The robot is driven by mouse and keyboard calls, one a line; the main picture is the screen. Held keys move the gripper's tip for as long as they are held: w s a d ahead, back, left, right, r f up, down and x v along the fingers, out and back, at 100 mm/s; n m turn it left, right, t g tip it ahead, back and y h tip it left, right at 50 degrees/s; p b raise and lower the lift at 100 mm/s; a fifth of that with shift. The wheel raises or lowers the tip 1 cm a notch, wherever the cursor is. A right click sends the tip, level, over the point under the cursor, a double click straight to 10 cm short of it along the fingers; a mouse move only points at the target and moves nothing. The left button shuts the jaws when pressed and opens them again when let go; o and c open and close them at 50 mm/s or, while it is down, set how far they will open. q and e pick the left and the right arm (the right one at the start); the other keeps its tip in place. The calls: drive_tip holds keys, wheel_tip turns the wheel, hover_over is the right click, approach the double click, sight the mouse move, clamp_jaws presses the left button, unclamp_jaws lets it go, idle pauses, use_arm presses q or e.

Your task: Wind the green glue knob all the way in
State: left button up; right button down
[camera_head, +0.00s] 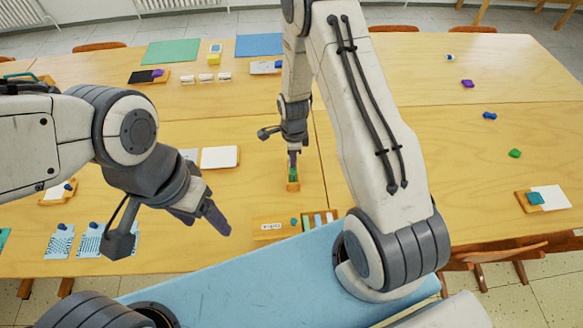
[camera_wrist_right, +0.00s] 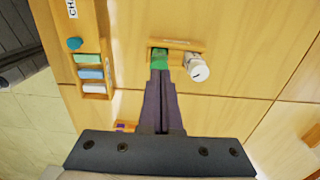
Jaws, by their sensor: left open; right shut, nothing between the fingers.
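The green knob (camera_head: 293,174) shows in the head view in a small wooden holder (camera_head: 293,187) near the table's middle. In the right wrist view the green knob (camera_wrist_right: 159,57) lies just beyond my right fingertips, at the left part of the holder (camera_wrist_right: 180,44). A white cylinder (camera_wrist_right: 197,68) with a pale round end sits at the holder's right end. My right gripper (camera_head: 293,157) points down, shut and empty, its tips (camera_wrist_right: 160,74) at or very near the knob; I cannot tell whether they touch. My left gripper (camera_head: 201,216) is open and empty, away to the left.
A wooden chalk tray (camera_head: 268,226) with coloured chalk lies in front of the holder. A white pad (camera_head: 220,157) lies to its left. Small coloured pieces, one green (camera_head: 514,153), lie far right. The table between is mostly clear.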

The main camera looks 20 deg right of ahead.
drive_tip(key=shift+f+b, duration=0.5)
drive_tip(key=shift+f, duration=0.15)
drive_tip(key=shift+r, duration=0.25)
drive_tip(key=shift+r+p, duration=0.3)
drive_tip(key=shift+p, duration=0.15)
unclamp_jaws()
idle(0.3)
idle(0.5)
